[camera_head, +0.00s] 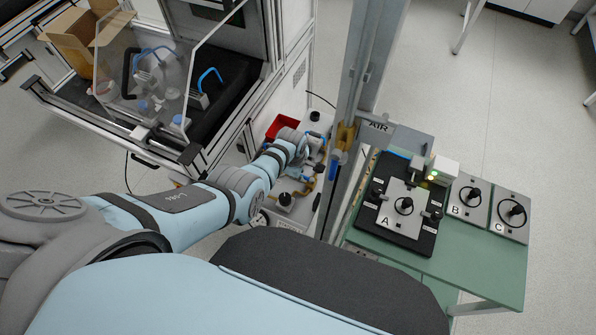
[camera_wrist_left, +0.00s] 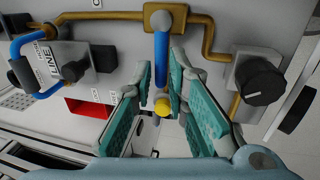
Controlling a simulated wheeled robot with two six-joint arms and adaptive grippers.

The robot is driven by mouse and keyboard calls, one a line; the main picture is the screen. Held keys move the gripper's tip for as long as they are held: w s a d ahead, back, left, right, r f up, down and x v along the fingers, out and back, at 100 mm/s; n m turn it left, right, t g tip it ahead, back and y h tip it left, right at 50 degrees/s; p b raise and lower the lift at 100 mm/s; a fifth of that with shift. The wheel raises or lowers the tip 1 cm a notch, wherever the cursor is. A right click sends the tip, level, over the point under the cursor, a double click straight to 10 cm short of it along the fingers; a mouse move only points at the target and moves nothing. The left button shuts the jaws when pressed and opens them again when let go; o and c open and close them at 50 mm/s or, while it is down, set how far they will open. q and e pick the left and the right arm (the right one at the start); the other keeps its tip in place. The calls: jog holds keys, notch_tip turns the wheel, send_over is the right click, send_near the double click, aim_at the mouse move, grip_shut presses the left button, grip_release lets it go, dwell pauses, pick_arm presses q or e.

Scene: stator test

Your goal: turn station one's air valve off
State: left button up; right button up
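In the left wrist view, a blue lever (camera_wrist_left: 161,60) hangs from a brass valve body (camera_wrist_left: 165,18) on a brass pipe along a grey panel. A yellow round piece (camera_wrist_left: 162,107) shows below the lever. My left gripper (camera_wrist_left: 160,80) is open, its teal fingers on either side of the lever; I cannot tell whether they touch it. No station number on the valve is readable. My right gripper is not in view.
A black knob (camera_wrist_left: 260,80) sits right of the lever. A blue handle (camera_wrist_left: 42,62) by a LINE label is at left, above a red bin (camera_wrist_left: 88,107). In the head view, a green table (camera_head: 470,265) with fixtures A, B and C stands right of the post.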

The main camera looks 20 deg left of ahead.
pick_arm(q)
jog(key=shift+o, duration=1.1)
notch_tip(320, 180, up, 12)
jog(key=s, duration=0.2)
jog(key=shift+s+f, duration=0.15)
jog(key=shift+s, duration=0.1)
